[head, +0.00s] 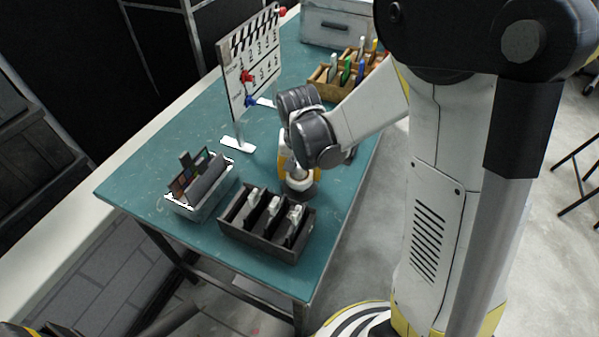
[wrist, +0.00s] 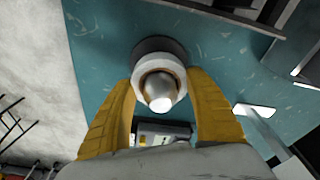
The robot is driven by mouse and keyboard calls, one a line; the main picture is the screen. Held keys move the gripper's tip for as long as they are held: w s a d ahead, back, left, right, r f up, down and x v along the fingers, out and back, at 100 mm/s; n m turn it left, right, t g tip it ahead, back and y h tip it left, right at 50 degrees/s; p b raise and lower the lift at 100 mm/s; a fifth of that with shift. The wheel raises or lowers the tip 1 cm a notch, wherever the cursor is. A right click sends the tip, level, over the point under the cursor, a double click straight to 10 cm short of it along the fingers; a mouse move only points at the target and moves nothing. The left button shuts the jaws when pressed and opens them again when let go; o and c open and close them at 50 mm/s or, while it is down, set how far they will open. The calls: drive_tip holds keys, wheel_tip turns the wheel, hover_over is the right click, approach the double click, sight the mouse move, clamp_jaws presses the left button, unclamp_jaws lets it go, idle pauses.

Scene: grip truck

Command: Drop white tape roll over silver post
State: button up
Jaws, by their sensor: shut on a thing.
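The white tape roll (wrist: 172,65) is between the two yellow fingers of my gripper (wrist: 162,80) in the wrist view. Its brown core shows inside the white ring. The rounded silver post (wrist: 160,103) shows through the hole and overlaps the ring's near edge, so the roll appears to be around the post. A dark round base (wrist: 152,44) lies beneath the roll. In the head view, my gripper (head: 297,168) points down at the white roll (head: 300,183), low over the dark base (head: 301,194). The post is hidden there, and any small gap under the roll cannot be judged.
A dark divided tray (head: 228,219) with clamps stands just in front. A grey bin (head: 190,206) is to its left. A clapperboard (head: 238,85) stands behind left. A wooden box (head: 325,93) of markers and a grey case (head: 338,28) are farther back. The teal table's (head: 130,190) left side is clear.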

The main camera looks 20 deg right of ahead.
drive_tip(key=shift+f+b, duration=1.2)
drive_tip(key=shift+f, duration=0.25)
drive_tip(key=o, duration=1.3)
drive_tip(key=shift+c, duration=0.2)
drive_tip(key=shift+r, duration=0.1)
drive_tip(key=r, duration=0.4)
drive_tip(key=s+r, duration=0.1)
drive_tip(key=r, duration=0.6)
drive_tip(key=shift+s+a+r, duration=0.35)
drive_tip(key=shift+r, duration=0.05)
drive_tip(key=s+r+n+t, duration=0.4)
drive_tip(key=s+r+t, duration=0.1)
drive_tip(key=s, duration=0.7)
drive_tip(key=shift+s+d+y, duration=0.15)
drive_tip(key=shift+d+y, duration=0.2)
drive_tip(key=shift+y, duration=0.05)
